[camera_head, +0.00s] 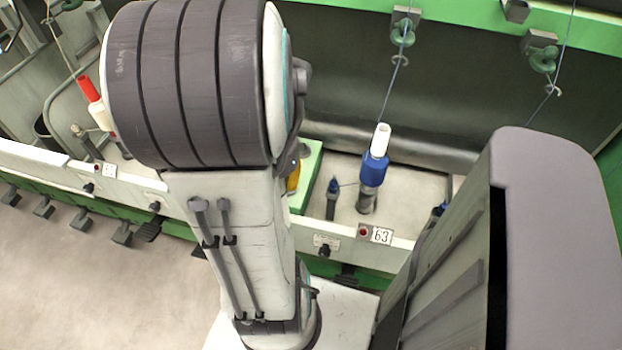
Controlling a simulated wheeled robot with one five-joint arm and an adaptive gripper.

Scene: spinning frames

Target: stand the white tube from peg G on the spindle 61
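My gripper is not in view; my own arm links fill the middle and right of the head view and hide much of the frame. No plate reading 61 and no peg marked G can be read here. A number plate 63 (382,236) is on the white rail. Behind it stands a white tube (381,137) wound with blue yarn, upright on a spindle, with a thread rising from it. Left of it is a bare spindle (332,196) with a dark blue tip. Another blue tip (440,208) shows partly beside my arm at right.
A red-topped tube with white yarn (97,107) stands at far left. Part of a yellow object (293,180) shows behind my arm. The white rail (140,190) runs across the front with dark pedals below. Green hooks (402,32) hang above. The floor at lower left is clear.

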